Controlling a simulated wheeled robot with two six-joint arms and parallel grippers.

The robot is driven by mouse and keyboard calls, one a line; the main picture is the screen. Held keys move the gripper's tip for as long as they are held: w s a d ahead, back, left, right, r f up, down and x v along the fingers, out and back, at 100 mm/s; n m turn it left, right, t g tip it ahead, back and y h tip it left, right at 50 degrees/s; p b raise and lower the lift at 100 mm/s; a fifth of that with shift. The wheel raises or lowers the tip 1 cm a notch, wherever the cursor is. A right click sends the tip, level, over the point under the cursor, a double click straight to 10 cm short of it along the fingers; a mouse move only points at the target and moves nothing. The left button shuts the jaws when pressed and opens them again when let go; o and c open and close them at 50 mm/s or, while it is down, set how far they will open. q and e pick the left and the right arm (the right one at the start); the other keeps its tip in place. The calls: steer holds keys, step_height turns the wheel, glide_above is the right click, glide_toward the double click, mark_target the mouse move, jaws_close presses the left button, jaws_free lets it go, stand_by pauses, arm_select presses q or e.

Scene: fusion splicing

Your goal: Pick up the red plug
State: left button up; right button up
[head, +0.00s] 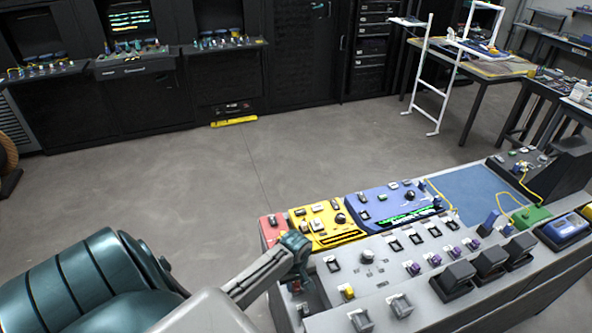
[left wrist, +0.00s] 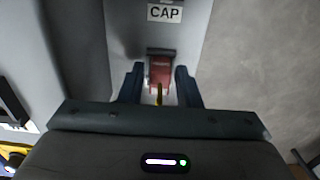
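The red plug (left wrist: 160,72) shows in the left wrist view, on a grey surface just below a white label (left wrist: 164,13) reading "CAP". My left gripper (left wrist: 159,88) has one dark finger on each side of the plug, with a narrow gap visible on both sides. It is open and reaches around the plug's near end. In the head view my left gripper (head: 297,279) points down at the left end of the grey console, and its arm hides much of that area. My right gripper is in neither view.
The grey console (head: 385,275) carries red, yellow (head: 322,222) and blue (head: 392,207) panels, several switches and purple-tipped connectors. A blue mat (head: 470,190) and a green block (head: 531,217) lie at its right. Open floor (head: 200,190) lies behind and left.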

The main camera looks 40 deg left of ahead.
arm_select(q)
jaws_close()
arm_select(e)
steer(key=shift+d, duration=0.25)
